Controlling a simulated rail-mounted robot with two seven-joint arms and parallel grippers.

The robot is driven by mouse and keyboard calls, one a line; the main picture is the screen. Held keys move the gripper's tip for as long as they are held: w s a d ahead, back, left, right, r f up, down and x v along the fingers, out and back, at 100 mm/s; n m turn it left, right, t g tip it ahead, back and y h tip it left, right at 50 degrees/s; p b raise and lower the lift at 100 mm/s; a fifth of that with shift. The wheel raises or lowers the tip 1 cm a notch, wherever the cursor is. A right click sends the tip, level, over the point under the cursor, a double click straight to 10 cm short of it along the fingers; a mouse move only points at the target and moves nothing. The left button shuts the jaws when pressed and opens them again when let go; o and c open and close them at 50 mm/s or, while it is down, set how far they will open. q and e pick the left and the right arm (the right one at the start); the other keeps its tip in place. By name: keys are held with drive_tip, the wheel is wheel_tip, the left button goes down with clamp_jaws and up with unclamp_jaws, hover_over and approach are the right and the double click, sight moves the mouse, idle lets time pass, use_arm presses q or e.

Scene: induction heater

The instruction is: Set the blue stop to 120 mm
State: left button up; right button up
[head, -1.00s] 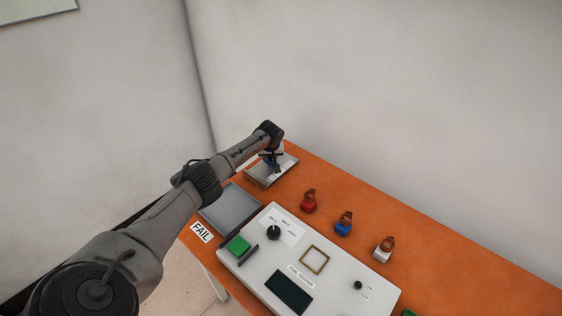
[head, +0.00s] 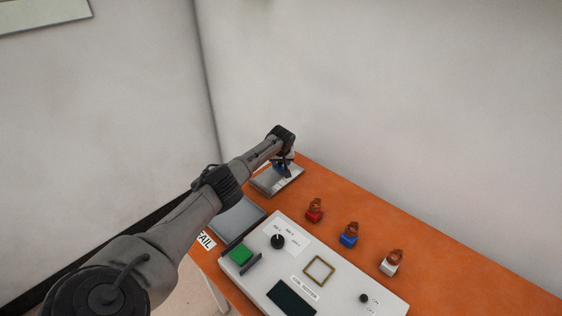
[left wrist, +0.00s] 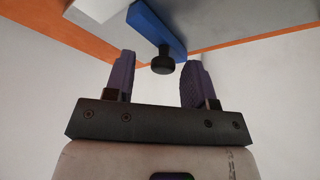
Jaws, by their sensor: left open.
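The blue stop (left wrist: 155,27) shows in the left wrist view as a blue bar with a black knob (left wrist: 163,62) on it. It sits on a grey metal plate (left wrist: 215,20). In the head view the plate (head: 268,187) lies at the far left end of the orange bench, and the stop is mostly hidden by my gripper. My left gripper (left wrist: 157,75) is open at the stop, with the black knob between the lines of its two fingers. I cannot tell whether the fingers touch it. No scale reading is legible. My right gripper is not in view.
A grey tray (head: 237,219) lies beside the plate, near a FAIL label (head: 207,240).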

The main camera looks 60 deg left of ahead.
use_arm(q)
drive_tip(key=shift+r+p, duration=0.35)
drive_tip(key=shift+r, duration=0.1)
drive_tip(key=p+v, duration=0.4)
drive_tip(key=v, duration=0.9)
drive_tip(key=shift+d+p, duration=0.2)
drive_tip(key=shift+p, duration=0.15)
drive_tip(key=shift+s+f, duration=0.1)
drive_tip(key=shift+d, duration=0.1)
